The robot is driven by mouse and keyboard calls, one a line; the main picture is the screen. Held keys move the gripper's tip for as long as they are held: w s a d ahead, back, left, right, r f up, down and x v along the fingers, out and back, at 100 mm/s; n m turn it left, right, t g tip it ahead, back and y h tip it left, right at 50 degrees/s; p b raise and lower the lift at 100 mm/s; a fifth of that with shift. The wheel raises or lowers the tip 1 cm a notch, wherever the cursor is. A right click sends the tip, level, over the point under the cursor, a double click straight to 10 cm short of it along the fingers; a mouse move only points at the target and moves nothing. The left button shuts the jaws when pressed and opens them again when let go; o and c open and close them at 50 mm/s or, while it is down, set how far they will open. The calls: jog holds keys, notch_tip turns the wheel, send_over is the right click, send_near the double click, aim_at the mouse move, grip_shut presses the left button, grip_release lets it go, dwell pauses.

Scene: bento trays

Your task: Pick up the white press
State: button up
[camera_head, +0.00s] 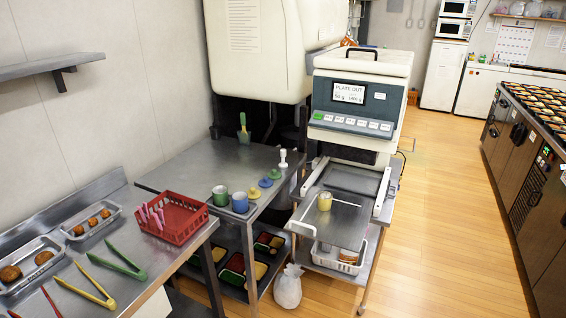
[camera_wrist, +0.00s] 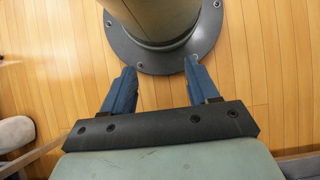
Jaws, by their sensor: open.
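The white press (camera_head: 283,158) is a small upright white piece with a knob-like top. It stands on the grey metal table (camera_head: 190,178), near its right edge, in the head view. Nothing holds it. My gripper (camera_wrist: 158,67) shows only in the wrist view. Its two blue fingers are spread apart and nothing is between them. Below them are the wooden floor and the round foot of my own base. The gripper is away from the press, which does not show in the wrist view.
A red basket (camera_head: 183,232) is front left. A plating machine (camera_head: 352,100) stands at right. The table's left part is clear.

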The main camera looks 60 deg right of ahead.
jog(key=w+d+r+m+t+y, duration=0.1)
jog(key=w+d+r+m+t, duration=0.3)
jog(key=w+d+r, duration=0.55)
jog(key=w+d+r+m+t+y, duration=0.2)
jog(key=w+d+r+m, duration=0.4)
jog(key=w+d, duration=0.55)
jog(key=s+d+r+m+t+h, duration=0.1)
jog(key=s+d+r+m, duration=0.2)
jog(key=d+r, duration=0.65)
jog(key=s+d+r+m+t+h, duration=0.1)
jog(key=s+d+r+m+t, duration=0.15)
jog(key=d+r, duration=0.75)
jog(key=s+d+r+m+t+h, duration=0.1)
jog(key=s+d+r+m, duration=0.4)
jog(key=d, duration=0.9)
jog(key=n+g+h, duration=0.3)
jog(key=n+h, duration=0.1)
jog(key=n, duration=0.2)
send_near(283, 150)
jog(key=shift+t, duration=0.25)
jog(key=x, duration=1.3)
jog(key=shift+s, duration=0.25)
jog(key=shift+a, duration=0.1)
grip_shut()
